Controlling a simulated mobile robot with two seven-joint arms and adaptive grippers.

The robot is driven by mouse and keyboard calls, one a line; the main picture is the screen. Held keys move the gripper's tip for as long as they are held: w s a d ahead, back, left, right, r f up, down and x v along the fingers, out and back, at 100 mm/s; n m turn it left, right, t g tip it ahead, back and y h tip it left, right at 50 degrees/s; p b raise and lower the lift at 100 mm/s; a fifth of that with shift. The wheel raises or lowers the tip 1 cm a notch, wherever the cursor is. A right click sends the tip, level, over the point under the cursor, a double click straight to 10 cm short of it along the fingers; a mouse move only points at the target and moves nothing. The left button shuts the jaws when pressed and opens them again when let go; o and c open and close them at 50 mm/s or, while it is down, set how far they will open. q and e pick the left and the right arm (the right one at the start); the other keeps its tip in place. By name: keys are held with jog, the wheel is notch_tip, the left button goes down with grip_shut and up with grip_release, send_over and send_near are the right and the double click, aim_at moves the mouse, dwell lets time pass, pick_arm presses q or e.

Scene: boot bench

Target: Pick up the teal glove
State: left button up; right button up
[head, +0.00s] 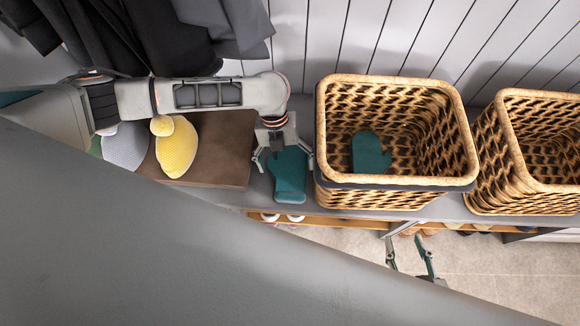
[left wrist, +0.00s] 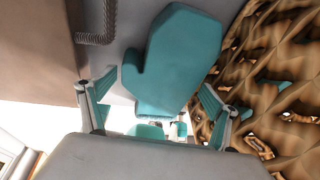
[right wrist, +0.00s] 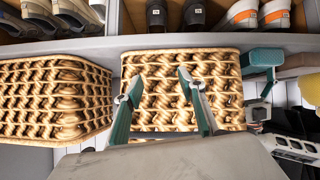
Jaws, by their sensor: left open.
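A teal glove (head: 288,180) lies on the grey bench between a brown cushion and the nearer basket. My left gripper (head: 286,160) is over it, with a finger to each side. In the left wrist view the teal glove (left wrist: 175,62) shows between and beyond the spread fingers (left wrist: 155,103); I see no clear contact. A second teal glove (head: 370,154) lies inside the nearer wicker basket (head: 392,83). My right gripper (head: 410,256) is open and empty, low in front of the bench. In the right wrist view its fingers (right wrist: 160,82) stand apart before a basket.
Another wicker basket (head: 540,98) stands at the right. Yellow (head: 176,148) and grey (head: 125,146) knitted items rest on the brown cushion (head: 222,150). Dark clothes (head: 140,35) hang at upper left. Shoes (right wrist: 196,16) sit on a shelf under the bench. The nearer basket's wall is close beside my left gripper.

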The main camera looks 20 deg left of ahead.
pick_arm(q)
jog(key=shift+r, duration=0.15)
jog(key=c, duration=0.9)
